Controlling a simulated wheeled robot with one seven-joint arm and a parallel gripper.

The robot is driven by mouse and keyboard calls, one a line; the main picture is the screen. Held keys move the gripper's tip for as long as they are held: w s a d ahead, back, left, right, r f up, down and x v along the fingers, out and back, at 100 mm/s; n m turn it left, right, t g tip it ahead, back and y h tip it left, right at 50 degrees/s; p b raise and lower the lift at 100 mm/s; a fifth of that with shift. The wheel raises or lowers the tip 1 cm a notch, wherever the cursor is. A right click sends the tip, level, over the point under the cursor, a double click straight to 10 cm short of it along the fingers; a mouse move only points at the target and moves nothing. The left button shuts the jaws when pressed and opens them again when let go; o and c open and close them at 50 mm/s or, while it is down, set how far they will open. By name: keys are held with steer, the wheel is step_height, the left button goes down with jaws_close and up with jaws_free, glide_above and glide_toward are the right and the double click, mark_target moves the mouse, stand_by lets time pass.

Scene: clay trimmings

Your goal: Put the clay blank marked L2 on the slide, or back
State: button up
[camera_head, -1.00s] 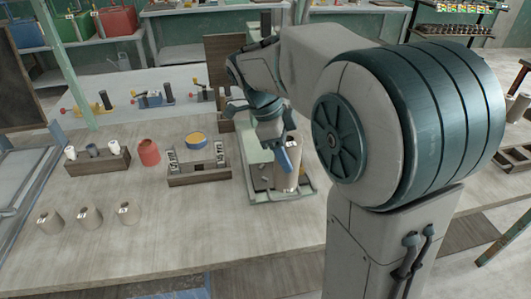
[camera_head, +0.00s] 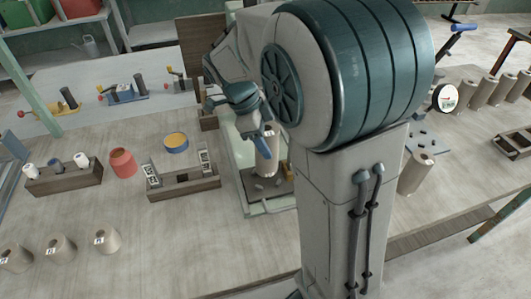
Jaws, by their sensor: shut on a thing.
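A tan clay blank (camera_head: 267,160) with a hole in its top is upright in my gripper (camera_head: 266,138). The blue fingers are shut at its upper part; my wrist hides some of it, and I cannot read a mark on it. It is over the slide, a pale green frame (camera_head: 246,208) with a dark plate (camera_head: 282,187) bearing small grey lumps. I cannot tell whether the blank touches the plate. Three more labelled blanks stand at the front left: one (camera_head: 15,258), a second (camera_head: 61,248) and a third (camera_head: 106,240). Their marks are too small to read surely.
A wooden rack (camera_head: 180,187) with marked blocks, a yellow-and-blue bowl (camera_head: 176,143), a red pot (camera_head: 122,163) and a rack of small rolls (camera_head: 64,180) stand left of the slide. Several tan cylinders (camera_head: 470,95) stand at right, another (camera_head: 415,175) nearer.

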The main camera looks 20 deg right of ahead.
steer(key=shift+f, duration=2.1)
steer(key=shift+f, duration=0.15)
steer(key=o, duration=1.5)
